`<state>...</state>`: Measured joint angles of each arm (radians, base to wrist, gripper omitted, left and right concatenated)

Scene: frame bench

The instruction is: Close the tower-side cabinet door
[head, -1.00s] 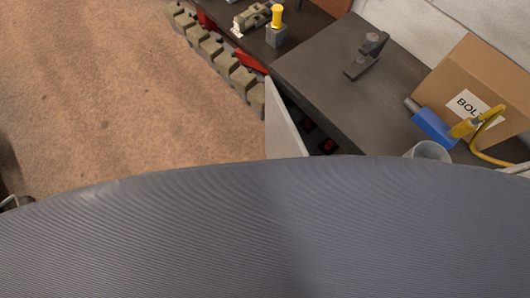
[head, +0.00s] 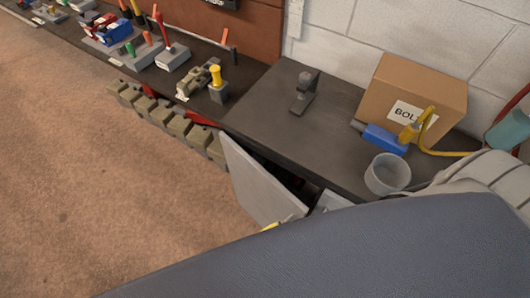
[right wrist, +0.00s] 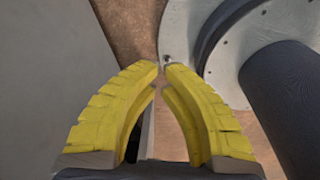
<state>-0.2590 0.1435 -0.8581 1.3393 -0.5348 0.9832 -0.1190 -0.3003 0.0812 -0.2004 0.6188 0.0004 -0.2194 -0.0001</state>
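The cabinet door (head: 258,183) is a light grey panel in the head view. It stands open, swung out from the front of the dark-topped cabinet (head: 262,112), with a dark gap behind it. A yellow fingertip (head: 279,222), which looks like my right gripper, shows at the door's lower right end; contact cannot be told. In the right wrist view my right gripper (right wrist: 161,68) has its yellow fingertips almost together, with nothing seen between the tips. A grey panel (right wrist: 45,95), probably the door, lies left of the fingers. My left gripper is not in view.
On the cabinet top are a cardboard box (head: 412,95), a blue tool (head: 384,138), a clear cup (head: 387,174) and a grey stand (head: 304,92). A smaller light panel (head: 331,202) shows right of the door. The brown floor (head: 95,190) left of the door is clear.

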